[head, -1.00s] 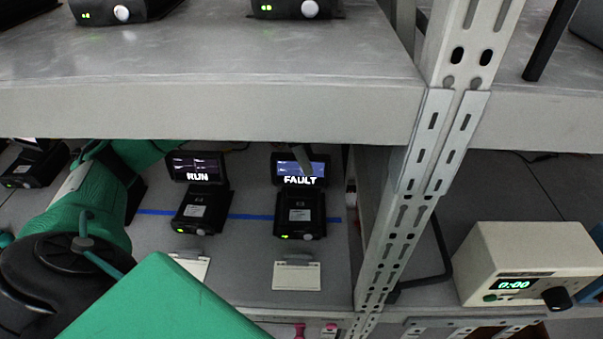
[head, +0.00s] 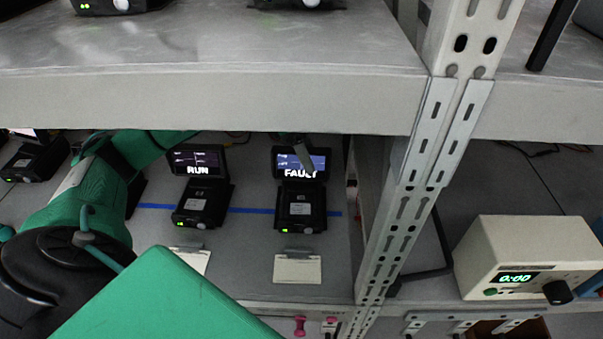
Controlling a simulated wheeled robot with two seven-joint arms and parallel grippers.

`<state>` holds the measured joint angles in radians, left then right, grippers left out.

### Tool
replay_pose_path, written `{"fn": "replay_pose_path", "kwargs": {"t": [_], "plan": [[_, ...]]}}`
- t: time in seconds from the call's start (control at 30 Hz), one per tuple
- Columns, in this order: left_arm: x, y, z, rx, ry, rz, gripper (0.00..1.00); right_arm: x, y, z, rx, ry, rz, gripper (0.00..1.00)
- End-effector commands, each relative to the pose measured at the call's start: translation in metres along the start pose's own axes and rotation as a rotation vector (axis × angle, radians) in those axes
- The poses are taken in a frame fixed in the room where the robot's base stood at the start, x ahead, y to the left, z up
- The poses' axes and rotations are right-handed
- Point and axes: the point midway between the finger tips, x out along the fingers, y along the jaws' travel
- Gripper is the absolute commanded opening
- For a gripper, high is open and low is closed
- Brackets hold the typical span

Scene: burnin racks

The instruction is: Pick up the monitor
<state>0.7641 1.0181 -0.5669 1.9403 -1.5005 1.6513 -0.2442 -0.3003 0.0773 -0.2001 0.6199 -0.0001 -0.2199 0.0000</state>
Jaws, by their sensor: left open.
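The right monitor (head: 316,164) has a bright screen reading FAULT, on a black base with a pale label. The left monitor (head: 197,152) has a dark screen reading RUN. My left arm reaches in from the left and passes behind the upper board's edge. The rest of this gripper is hidden by the board. It is open; I cannot tell whether it touches the monitor. My right gripper is not in view.
The upper shelf board (head: 220,105) hangs close above the monitors. A perforated metal post (head: 410,190) stands right of the FAULT monitor. Small cards (head: 298,268) lie in front of the monitors. A beige box (head: 535,250) reading 0:00 stands at right.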

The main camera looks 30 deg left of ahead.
Motion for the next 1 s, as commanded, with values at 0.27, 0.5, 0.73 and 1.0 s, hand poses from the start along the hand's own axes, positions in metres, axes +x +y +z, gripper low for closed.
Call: {"fn": "replay_pose_path", "kwargs": {"t": [0.27, 0.5, 0.73, 1.0], "plan": [[0.0012, 0.0003, -0.0006, 0.0, 0.0, 0.0, 0.53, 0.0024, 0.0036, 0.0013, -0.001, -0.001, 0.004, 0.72], [0.0011, 0.0003, -0.0006, 0.0, 0.0, 0.0, 0.35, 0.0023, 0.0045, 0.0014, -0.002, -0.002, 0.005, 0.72], [0.001, 0.0003, -0.0005, 0.0, 0.0, 0.0, 0.0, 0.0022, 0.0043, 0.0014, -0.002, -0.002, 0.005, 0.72], [0.0006, 0.0001, -0.0004, 0.0, 0.001, 0.0, 0.0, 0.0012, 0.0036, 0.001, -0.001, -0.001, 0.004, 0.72]]}}
